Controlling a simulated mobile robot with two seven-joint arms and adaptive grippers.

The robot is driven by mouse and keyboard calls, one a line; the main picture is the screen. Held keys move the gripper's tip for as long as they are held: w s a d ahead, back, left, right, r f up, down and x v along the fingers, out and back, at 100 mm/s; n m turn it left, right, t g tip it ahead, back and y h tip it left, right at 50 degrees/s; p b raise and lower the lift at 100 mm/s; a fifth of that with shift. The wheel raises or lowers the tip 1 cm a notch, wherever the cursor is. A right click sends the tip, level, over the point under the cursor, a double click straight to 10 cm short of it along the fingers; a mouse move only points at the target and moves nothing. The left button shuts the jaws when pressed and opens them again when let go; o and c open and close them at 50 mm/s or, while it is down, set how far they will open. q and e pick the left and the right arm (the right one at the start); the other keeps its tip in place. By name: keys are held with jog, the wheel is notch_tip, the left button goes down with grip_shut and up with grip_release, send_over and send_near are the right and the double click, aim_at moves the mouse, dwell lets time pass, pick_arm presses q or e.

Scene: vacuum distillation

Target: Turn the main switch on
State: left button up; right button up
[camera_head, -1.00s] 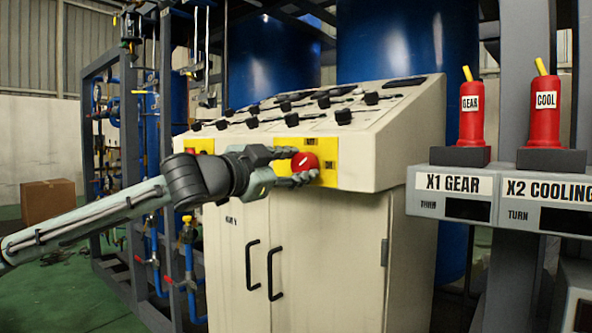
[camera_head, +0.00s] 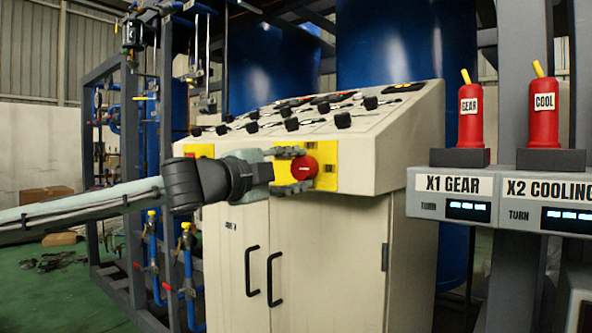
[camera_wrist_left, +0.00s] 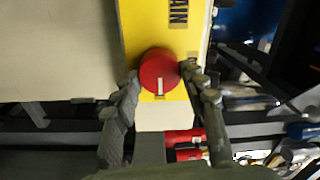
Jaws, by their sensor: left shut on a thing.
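The main switch (camera_head: 305,166) is a round red knob on a yellow plate (camera_head: 328,160) on the front of the cream control console. My left gripper (camera_head: 300,170) reaches it from the left, with one finger above and one below the knob, shut on it. In the left wrist view the red knob (camera_wrist_left: 159,70) sits between the two fingers, its white mark in line with the fingers. Part of the word "MAIN" shows on the yellow plate there. The displays under X1 GEAR (camera_head: 468,206) and X2 COOLING (camera_head: 570,217) are lit. My right gripper is not in view.
The console (camera_head: 380,160) has several black knobs on its sloped top and cabinet doors with black handles (camera_head: 252,271) below. Red GEAR (camera_head: 470,115) and COOL (camera_head: 543,112) devices stand at right. A blue-piped frame (camera_head: 150,190) stands at left.

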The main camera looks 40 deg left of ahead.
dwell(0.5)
pick_arm(q)
jog(key=o, duration=1.2)
jog(key=shift+c, duration=0.2)
jog(key=shift+s, duration=0.1)
jog(key=shift+s+r, duration=0.15)
jog(key=shift+s, duration=0.4)
jog(key=s, duration=1)
jog(key=shift+s+a+f, duration=0.4)
jog(key=shift+a, duration=0.05)
jog(key=shift+w, duration=0.15)
